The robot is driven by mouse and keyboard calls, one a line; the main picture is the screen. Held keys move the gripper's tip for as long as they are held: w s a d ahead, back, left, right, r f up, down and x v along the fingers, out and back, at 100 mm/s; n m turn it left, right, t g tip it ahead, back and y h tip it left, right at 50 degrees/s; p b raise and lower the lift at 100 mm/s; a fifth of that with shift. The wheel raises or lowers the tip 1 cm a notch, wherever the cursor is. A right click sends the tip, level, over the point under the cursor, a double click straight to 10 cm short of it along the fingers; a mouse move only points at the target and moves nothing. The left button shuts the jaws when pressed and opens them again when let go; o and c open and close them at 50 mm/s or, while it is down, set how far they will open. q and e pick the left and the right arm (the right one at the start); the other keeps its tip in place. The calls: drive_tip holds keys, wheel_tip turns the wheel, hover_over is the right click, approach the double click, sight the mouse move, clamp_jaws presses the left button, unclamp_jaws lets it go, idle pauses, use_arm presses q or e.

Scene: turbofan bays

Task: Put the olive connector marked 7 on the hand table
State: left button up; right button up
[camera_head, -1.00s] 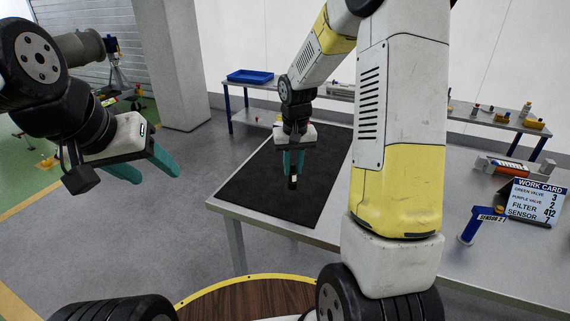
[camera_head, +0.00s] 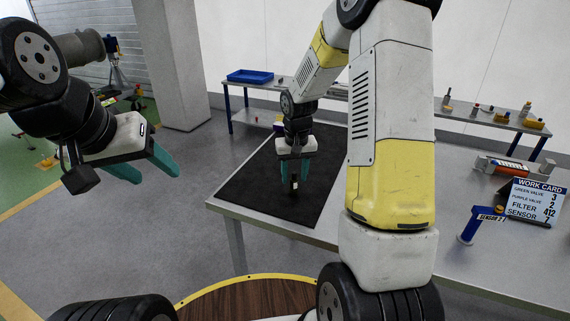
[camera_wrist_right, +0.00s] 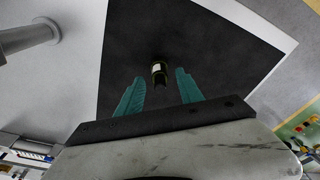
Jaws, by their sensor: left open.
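A small dark olive connector (camera_head: 294,189) with a pale band is on the black mat of the hand table (camera_head: 318,231), near the mat's front part. It also shows in the right wrist view (camera_wrist_right: 159,73), between and just past the fingertips. I cannot read a number on it. My right gripper (camera_head: 294,180) is above it, pointing down, with a finger on each side. In the right wrist view its teal fingers (camera_wrist_right: 159,82) are spread, with gaps on both sides of the connector. My left gripper (camera_head: 153,174) is open and empty, off to the left above the floor.
On the right of the table stand a work card (camera_head: 537,201), a blue sensor stand (camera_head: 468,229) and an orange-and-grey part (camera_head: 502,166). A back shelf holds a blue tray (camera_head: 250,76) and several small parts.

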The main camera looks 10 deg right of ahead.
wheel_tip(320, 180, up, 12)
drive_tip(key=s, duration=0.1)
drive_tip(key=s+r+t, duration=0.1)
drive_tip(key=s+r, duration=0.2)
drive_tip(key=s, duration=0.4)
drive_tip(key=s+a+r+t+y, duration=0.1)
drive_tip(key=s+r, duration=0.3)
drive_tip(key=s, duration=0.4)
drive_tip(key=s+a+r+t+y, duration=0.1)
drive_tip(key=s+r+t, duration=0.1)
drive_tip(key=s, duration=0.6)
drive_tip(key=shift+r+n+t, duration=0.3)
drive_tip(key=shift+r+t, duration=0.1)
drive_tip(key=shift+r, duration=0.45)
drive_tip(key=shift+s, duration=0.1)
